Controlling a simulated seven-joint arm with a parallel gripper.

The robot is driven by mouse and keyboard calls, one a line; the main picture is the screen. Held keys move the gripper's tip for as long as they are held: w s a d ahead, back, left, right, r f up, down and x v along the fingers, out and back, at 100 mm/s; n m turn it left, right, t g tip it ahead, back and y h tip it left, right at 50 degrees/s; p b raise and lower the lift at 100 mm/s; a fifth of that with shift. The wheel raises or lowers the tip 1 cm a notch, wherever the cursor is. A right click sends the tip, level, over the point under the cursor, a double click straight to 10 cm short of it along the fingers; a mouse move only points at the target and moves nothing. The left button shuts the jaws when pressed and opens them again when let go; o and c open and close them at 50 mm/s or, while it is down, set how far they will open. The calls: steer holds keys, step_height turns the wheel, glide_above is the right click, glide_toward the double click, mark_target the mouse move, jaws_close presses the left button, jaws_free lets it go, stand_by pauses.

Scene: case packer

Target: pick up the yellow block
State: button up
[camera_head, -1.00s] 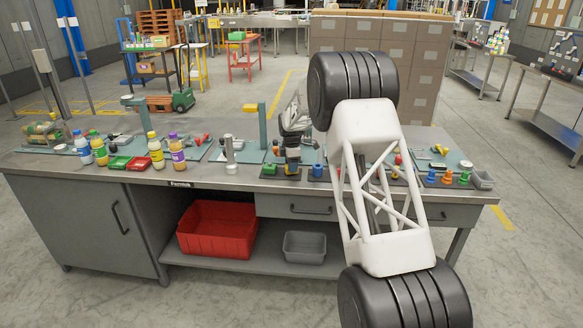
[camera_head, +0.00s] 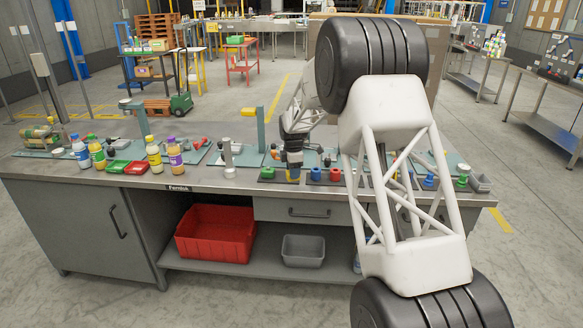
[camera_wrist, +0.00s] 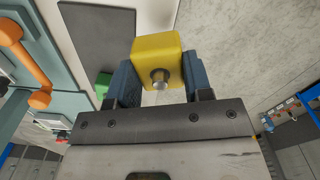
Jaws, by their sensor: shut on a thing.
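The yellow block (camera_wrist: 157,55) is a rounded cube with a round metal-looking stud or hole on its face. In the wrist view it sits between the two dark blue fingers of my gripper (camera_wrist: 155,84), one finger on each side. My gripper (camera_head: 292,166) is shut on it. In the head view a thin strip of the yellow block (camera_head: 293,179) shows under the fingers, over the dark board on the bench. In the wrist view the block looks much larger and nearer than the green block; the head view does not show a clear gap under it.
A green block (camera_head: 267,173) stands just left of my gripper; it also shows in the wrist view (camera_wrist: 103,84). Blue (camera_head: 314,174) and red (camera_head: 335,175) pieces stand to the right. Bottles (camera_head: 175,158) and small trays (camera_head: 136,167) are farther left.

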steer(key=s+d, duration=0.2)
steer(key=s, duration=0.6)
steer(key=shift+r, duration=0.35)
steer(key=shift+d, duration=0.1)
steer(key=shift+w, duration=0.1)
